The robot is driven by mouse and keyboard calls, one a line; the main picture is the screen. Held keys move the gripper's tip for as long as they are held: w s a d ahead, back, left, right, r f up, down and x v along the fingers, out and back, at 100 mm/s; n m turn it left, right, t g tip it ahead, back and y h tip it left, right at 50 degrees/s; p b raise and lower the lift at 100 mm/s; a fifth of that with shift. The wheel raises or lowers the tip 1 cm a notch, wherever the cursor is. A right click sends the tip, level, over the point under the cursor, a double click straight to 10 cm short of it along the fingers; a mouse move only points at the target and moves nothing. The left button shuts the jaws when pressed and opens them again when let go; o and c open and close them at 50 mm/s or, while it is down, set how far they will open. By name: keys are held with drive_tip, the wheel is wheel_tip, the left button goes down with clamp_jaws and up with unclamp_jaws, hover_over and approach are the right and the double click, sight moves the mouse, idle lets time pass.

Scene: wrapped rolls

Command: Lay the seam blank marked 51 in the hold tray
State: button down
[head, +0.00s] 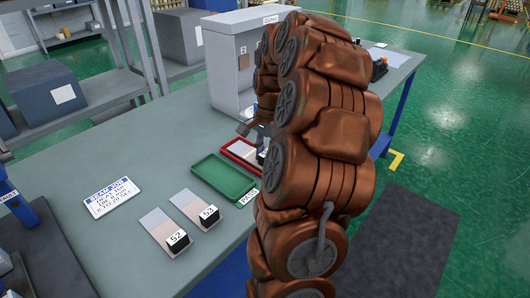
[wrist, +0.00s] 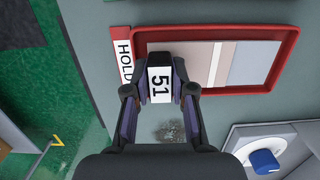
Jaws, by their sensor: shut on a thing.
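My gripper (wrist: 160,92) is shut on the black end block, marked 51, of the seam blank (wrist: 205,62). The blank's pale, two-tone flat part reaches right from the block, within the outline of the red hold tray (wrist: 215,33) in the wrist view. The block overlaps the tray's left end near the HOLD label (wrist: 122,55). I cannot tell whether the blank touches the tray floor. In the head view the red tray (head: 229,143) is partly hidden by my arm, with the pale blank (head: 243,149) over it.
A green tray (head: 207,180) stands beside the red one. Blanks marked 52 (head: 160,224) and 53 (head: 188,204) lie nearer on the bench. A job sign (head: 111,198) lies to the left. A grey cabinet (head: 232,72) stands behind; a blue knob (wrist: 264,161) shows in the wrist view.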

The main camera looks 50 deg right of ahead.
drive_tip(key=shift+f, duration=0.3)
drive_tip(key=c, duration=0.9)
unclamp_jaws()
wheel_tip(320, 180, up, 12)
drive_tip(key=d, duration=0.1)
drive_tip(key=shift+d, duration=0.2)
